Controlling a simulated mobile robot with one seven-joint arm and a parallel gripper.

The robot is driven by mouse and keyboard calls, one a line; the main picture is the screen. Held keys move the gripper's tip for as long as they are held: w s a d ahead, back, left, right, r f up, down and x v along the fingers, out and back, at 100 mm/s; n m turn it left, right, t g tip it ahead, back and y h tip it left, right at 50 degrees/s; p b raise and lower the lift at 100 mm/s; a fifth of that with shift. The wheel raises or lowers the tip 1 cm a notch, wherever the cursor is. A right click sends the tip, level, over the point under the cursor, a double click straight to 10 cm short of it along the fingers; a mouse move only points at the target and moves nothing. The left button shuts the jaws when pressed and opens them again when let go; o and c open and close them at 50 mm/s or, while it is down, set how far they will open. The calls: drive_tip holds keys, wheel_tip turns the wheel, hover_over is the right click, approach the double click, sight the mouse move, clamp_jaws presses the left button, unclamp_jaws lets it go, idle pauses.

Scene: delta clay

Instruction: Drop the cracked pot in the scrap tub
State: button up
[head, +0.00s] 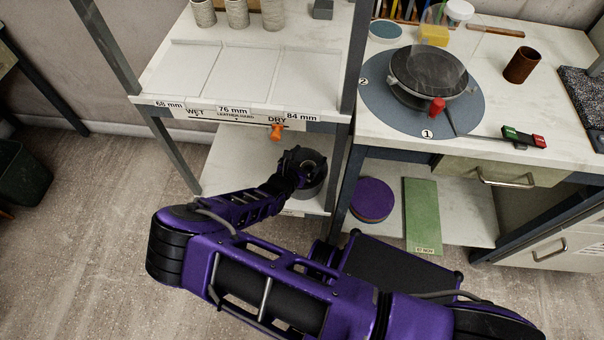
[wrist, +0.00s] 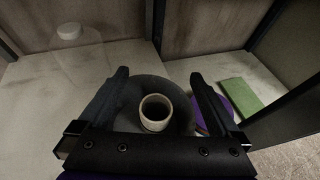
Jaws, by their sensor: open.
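Several grey pots (head: 237,14) stand on the upper shelf, above an orange knob (head: 277,131). A clear jug (wrist: 80,55) stands behind left of the tub. Purple discs (head: 372,200) and a green board (head: 422,215) lie to the right. A dark bin (head: 24,172) stands far left.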

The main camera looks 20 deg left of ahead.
drive_tip(key=d+p+v, duration=0.1)
drive_tip(key=p+v, duration=0.5)
drive_tip(key=v, duration=1)
drive_tip(key=shift+s+a+p, duration=0.35)
drive_tip(key=shift+a, duration=0.1)
drive_tip(key=shift+r, duration=0.15)
